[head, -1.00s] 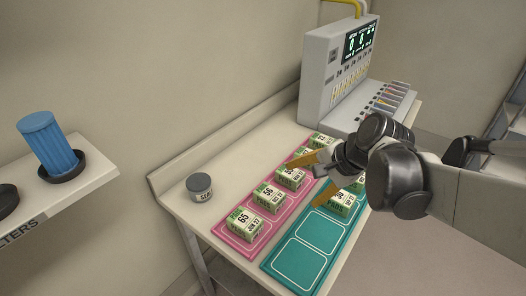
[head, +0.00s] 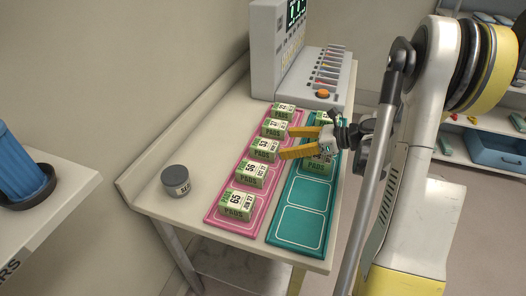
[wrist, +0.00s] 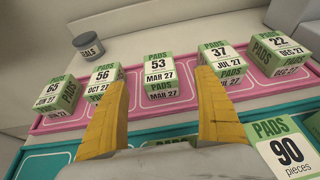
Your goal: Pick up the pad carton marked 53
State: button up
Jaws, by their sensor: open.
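The pad carton marked 53 (wrist: 158,72) is a white and green box reading MAR 27. It stands in the middle of the row on the pink mat (wrist: 135,122), between cartons 56 (wrist: 103,80) and 37 (wrist: 222,60). In the head view, carton 53 (head: 264,149) is just left of my gripper (head: 288,142). My gripper is open and empty, its two yellow fingers pointing at the carton. In the wrist view the fingers frame carton 53, with its front clear between them. The fingers appear short of the carton, not around it.
Cartons 65 (head: 237,204) and 22 (wrist: 281,52) stand at the row's ends. A teal mat (head: 300,226) lies alongside, with a carton marked 90 (wrist: 288,150) on it. A grey-lidded jar (head: 176,181) and a tall grey machine (head: 284,50) stand on the table.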

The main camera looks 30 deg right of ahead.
aim_at(266, 144)
jog(key=b+x, duration=0.2)
jog(key=x, duration=0.6)
jog(key=shift+a+b, duration=0.2)
jog(key=shift+b, duration=0.2)
jog(key=shift+s+r, duration=0.1)
jog(key=c, duration=1.4)
